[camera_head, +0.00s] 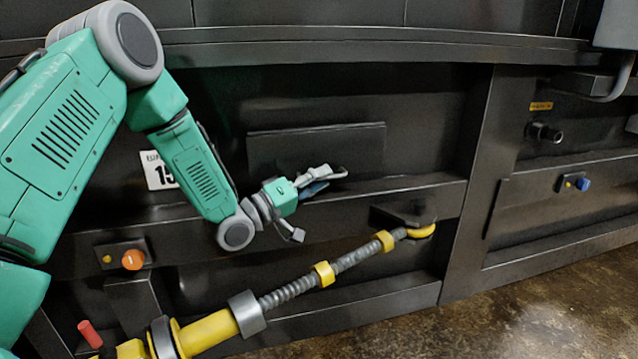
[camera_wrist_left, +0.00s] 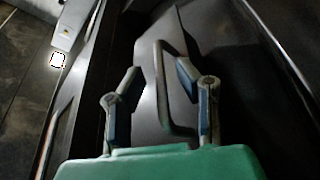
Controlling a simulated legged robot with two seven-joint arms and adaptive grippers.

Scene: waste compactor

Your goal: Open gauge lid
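The lid appears to be a dark flat panel (camera_head: 350,145) on the black machine wall in the head view. In the left wrist view a grey plate (camera_wrist_left: 150,105) carries a bent metal bar handle (camera_wrist_left: 162,85). My left gripper (camera_head: 321,180) is in front of the panel's lower edge, pointing right. In the left wrist view its two blue-padded fingers (camera_wrist_left: 157,75) are apart, with the handle between them. A gap shows on each side of the bar, so it is not clamped. My right gripper is in neither view.
A yellow and grey ribbed rod (camera_head: 330,272) slants across below the gripper. An orange knob (camera_head: 132,260) is at lower left, a blue knob (camera_head: 583,184) at right. A ledge (camera_head: 440,196) runs below the panel. Open floor (camera_head: 545,325) lies at lower right.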

